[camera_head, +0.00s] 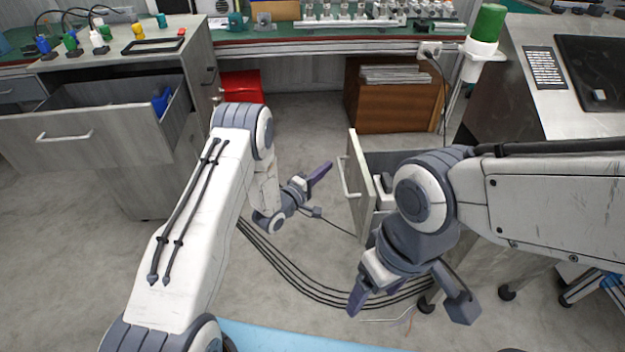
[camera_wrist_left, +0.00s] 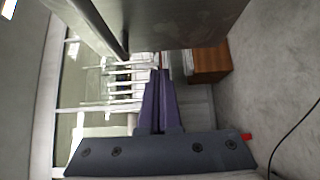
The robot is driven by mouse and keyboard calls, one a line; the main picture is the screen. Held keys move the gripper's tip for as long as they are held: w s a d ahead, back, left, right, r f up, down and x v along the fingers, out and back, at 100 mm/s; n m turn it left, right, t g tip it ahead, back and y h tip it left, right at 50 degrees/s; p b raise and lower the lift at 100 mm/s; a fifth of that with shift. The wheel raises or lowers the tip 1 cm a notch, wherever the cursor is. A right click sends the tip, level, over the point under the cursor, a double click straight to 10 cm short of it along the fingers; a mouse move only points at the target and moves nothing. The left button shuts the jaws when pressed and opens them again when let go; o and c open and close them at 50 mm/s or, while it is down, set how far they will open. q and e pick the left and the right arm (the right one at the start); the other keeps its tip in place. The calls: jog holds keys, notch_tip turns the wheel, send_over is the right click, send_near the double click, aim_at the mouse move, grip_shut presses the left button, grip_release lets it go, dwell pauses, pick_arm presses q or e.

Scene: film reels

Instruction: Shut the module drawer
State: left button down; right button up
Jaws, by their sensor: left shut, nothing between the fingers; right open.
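Two drawers stand open, and I cannot tell by label which is the module drawer. The right drawer (camera_head: 361,186) sticks out of the right cabinet with its handle (camera_head: 349,178) facing left; pale items lie inside, partly hidden by my right arm. My left gripper (camera_head: 326,168) is shut and empty, a little left of this drawer's front and apart from it. Its purple fingers also show together in the left wrist view (camera_wrist_left: 161,98). My right gripper (camera_head: 408,308) is open and empty, pointing down in front of the right cabinet.
The left cabinet's drawer (camera_head: 88,137) is pulled out, with a blue item (camera_head: 161,101) inside. A red box (camera_head: 242,87) and a brown wooden box (camera_head: 397,104) stand under the back bench. Black cables (camera_head: 300,285) cross the floor. A green-topped post (camera_head: 486,30) stands by the right cabinet.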

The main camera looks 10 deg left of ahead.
aim_at(347, 161)
pick_arm(q)
jog(key=shift+w+d, duration=0.3)
jog(key=shift+d, duration=0.7)
jog(key=shift+w+d, duration=0.25)
jog(key=shift+d, duration=0.7)
